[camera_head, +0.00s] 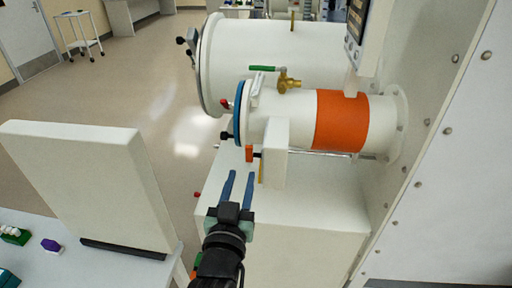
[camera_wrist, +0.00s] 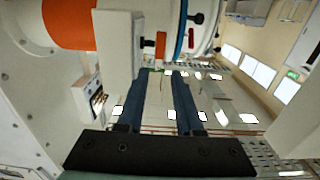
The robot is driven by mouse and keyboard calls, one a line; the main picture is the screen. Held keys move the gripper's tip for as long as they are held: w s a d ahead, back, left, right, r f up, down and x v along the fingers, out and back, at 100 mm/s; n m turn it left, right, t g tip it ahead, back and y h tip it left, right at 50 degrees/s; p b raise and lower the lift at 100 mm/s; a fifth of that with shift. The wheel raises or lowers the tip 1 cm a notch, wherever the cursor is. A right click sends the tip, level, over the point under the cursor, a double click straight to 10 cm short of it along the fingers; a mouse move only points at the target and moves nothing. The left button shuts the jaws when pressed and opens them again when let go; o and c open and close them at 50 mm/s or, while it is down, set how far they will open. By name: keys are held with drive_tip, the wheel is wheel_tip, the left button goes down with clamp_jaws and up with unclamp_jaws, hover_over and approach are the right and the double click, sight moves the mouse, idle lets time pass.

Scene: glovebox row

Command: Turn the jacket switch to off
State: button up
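The jacket switch looks to be the orange handle (camera_head: 249,153) on a short dark shaft at the left side of a white box (camera_head: 276,153). The handle points up and down in the head view. In the wrist view the handle (camera_wrist: 160,45) shows above the fingertips, beside the white box (camera_wrist: 118,45). The orange jacket (camera_head: 340,120) wraps the white tube behind the box. My gripper (camera_head: 241,174) has two blue fingers, apart and empty, just below the handle. The wrist view also shows a gap between the fingers (camera_wrist: 165,75). I see no contact with the handle; any markings are unreadable.
A green-handled brass valve (camera_head: 288,83) sits on the tube above. A blue ring (camera_head: 238,112) with dark and red knobs is close by. A screen panel (camera_head: 357,25) hangs upper right. A white upright panel (camera_head: 95,185) stands left, with open floor (camera_head: 150,80) beyond.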

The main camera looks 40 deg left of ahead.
sight(249, 150)
drive_tip(key=p+x, duration=0.1)
drive_tip(key=x, duration=1)
drive_tip(key=shift+d+p, duration=0.1)
drive_tip(key=shift+p, duration=0.2)
clamp_jaws()
